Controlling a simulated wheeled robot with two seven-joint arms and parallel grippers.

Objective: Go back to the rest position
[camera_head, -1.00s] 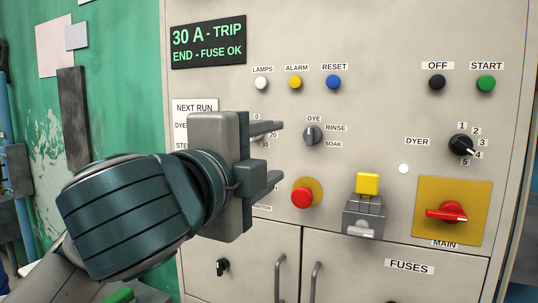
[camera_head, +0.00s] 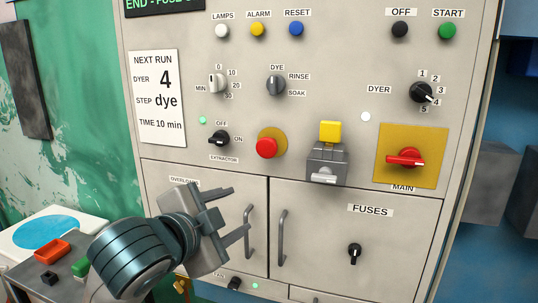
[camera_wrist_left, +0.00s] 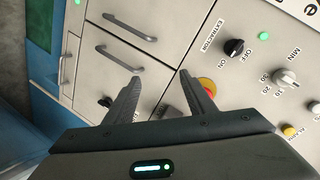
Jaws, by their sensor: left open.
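My left gripper (camera_head: 240,213) is open and empty, in front of the left lower door of the grey control cabinet (camera_head: 330,60). My right gripper is not in view.
A red push button (camera_head: 266,148), a yellow-topped lever switch (camera_head: 328,140) and a red main switch (camera_head: 405,158) sit on the panel. Door handles (camera_head: 282,238) stick out below. At lower left a table holds an orange tray (camera_head: 52,250).

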